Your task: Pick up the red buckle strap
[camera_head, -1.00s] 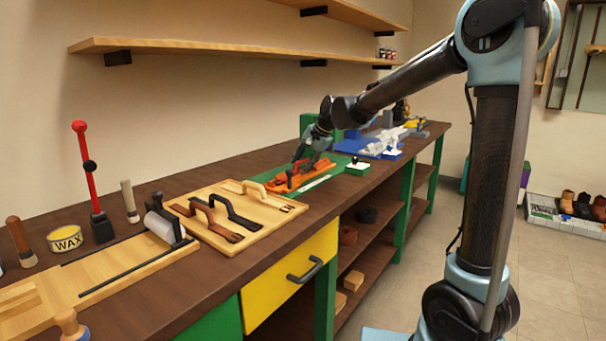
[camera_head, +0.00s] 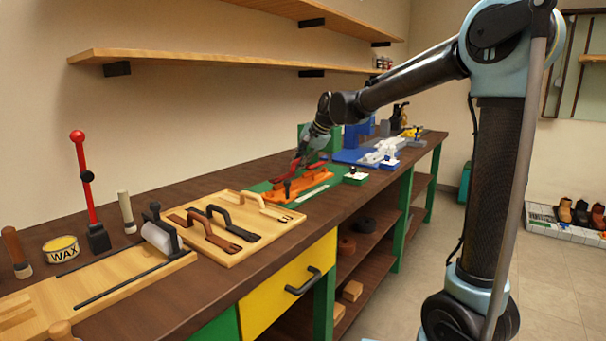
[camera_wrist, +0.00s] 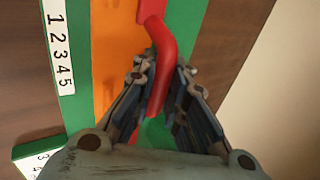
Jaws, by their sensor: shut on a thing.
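The red buckle strap (camera_wrist: 168,60) runs down between my fingers in the wrist view, with its bent part in front of the fingertips. My gripper (camera_wrist: 160,95) is shut on it. In the head view, the red strap (camera_head: 290,168) slants down and left from my gripper (camera_head: 303,156), above the orange board (camera_head: 308,185). The orange board also shows under the strap in the wrist view (camera_wrist: 117,60). The fingers hide part of the strap.
A green base (camera_head: 262,187) lies around the orange board, with a numbered strip (camera_wrist: 58,45) beside it. A wooden board (camera_head: 232,243) with brown and black straps lies to the left. Blue and white fixtures (camera_head: 380,152) stand to the right. A shelf (camera_head: 200,62) hangs above.

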